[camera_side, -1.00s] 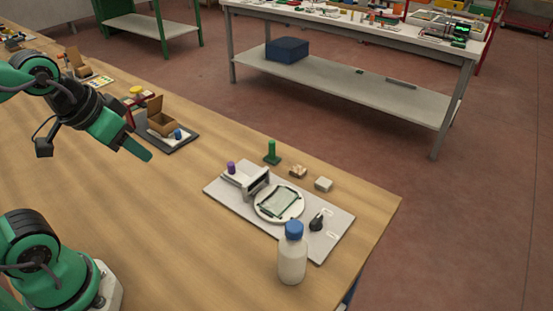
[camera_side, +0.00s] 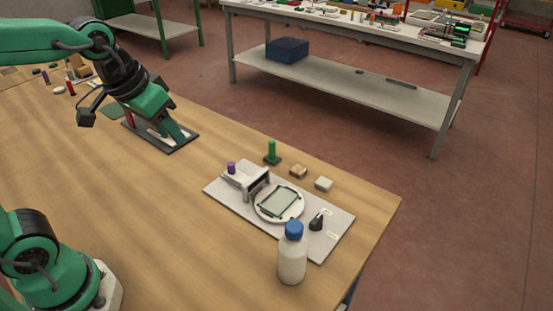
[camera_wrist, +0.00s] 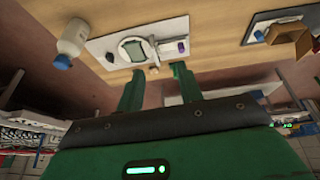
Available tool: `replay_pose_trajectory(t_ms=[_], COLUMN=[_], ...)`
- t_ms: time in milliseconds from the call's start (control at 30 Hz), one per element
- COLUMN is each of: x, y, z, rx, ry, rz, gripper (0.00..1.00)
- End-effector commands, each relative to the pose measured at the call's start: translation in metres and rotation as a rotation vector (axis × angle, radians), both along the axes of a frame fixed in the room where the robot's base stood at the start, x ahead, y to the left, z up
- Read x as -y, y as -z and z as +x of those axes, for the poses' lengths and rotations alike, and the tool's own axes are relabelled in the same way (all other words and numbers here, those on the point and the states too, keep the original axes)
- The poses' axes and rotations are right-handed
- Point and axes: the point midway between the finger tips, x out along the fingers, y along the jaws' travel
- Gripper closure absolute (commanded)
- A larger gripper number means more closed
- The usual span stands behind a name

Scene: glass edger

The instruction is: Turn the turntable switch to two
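The turntable switch is a black knob (camera_side: 316,222) at the right end of the grey base plate (camera_side: 226,198), with small pale labels beside it too small to read. In the wrist view it is a small dark spot (camera_wrist: 110,57). The white round turntable (camera_side: 266,213) lies left of the knob and carries a greenish glass pane (camera_side: 280,202). My gripper (camera_side: 188,137) hangs over the dark tray, well to the left of the plate and apart from the knob. In the wrist view my gripper (camera_wrist: 158,68) has its two green fingers spread, with nothing between them.
A white bottle with a blue cap (camera_side: 292,258) stands close in front of the knob. A purple-topped grinding unit (camera_side: 247,179) sits left of the turntable. A green post (camera_side: 272,152) and two small blocks (camera_side: 298,171) stand behind the plate. The table between gripper and plate is clear.

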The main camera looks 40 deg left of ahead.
Motion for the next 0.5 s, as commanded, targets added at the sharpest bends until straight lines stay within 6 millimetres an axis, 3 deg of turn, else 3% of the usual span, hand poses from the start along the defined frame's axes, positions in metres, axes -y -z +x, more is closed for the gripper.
replay_pose_trajectory(t_ms=[500], x=[0.065], y=[0.019], z=[0.088], rx=[-0.147], ry=[0.010], rz=[-0.019], gripper=[0.64])
